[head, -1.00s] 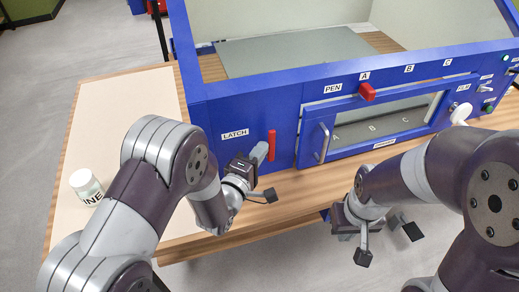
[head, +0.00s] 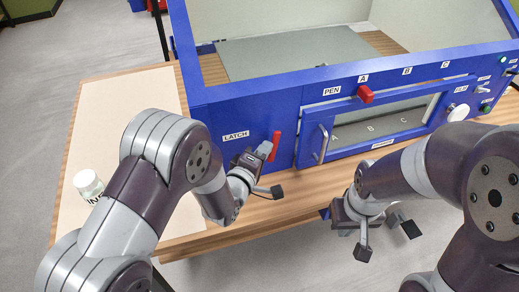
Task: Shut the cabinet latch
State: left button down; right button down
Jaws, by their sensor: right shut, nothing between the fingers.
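The red latch handle (head: 275,146) is on the blue cabinet's (head: 235,112) front panel, right of the LATCH label (head: 236,135). It stands nearly upright, with its top leaning a little right. My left gripper (head: 268,168) is at the handle's lower left, its grey upper part against or just in front of the handle; contact is unclear. Its jaw opening cannot be made out. My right gripper (head: 387,240) is shut and empty, low in front of the table edge, well away from the latch.
A door with a grey handle (head: 322,143) is right of the latch. Above it is a red PEN slider (head: 365,94). A white knob (head: 458,112) and switches are at right. A labelled jar (head: 88,184) stands on the pale mat (head: 120,110) at left.

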pick_arm(q)
jog(key=d+m+p, duration=0.1)
jog(key=g+y+p, duration=0.1)
jog(key=d+r+m+g+y+p, duration=0.1)
jog(key=shift+w+d+r+m+p, duration=0.1)
jog(key=shift+w+d+m+p, duration=0.2)
jog(key=shift+w+p, duration=0.05)
jog(key=w+d+f+m+g+y+p, duration=0.2)
jog(key=d+f+y+p, duration=0.1)
jog(key=d+y+p, duration=0.1)
jog(key=shift+d+f+m+g+p, duration=0.3)
jog(key=shift+d+p, duration=0.05)
jog(key=shift+d, duration=0.35)
jog(key=shift+s+f, duration=0.1)
jog(key=shift+f, duration=0.05)
dwell(0.4)
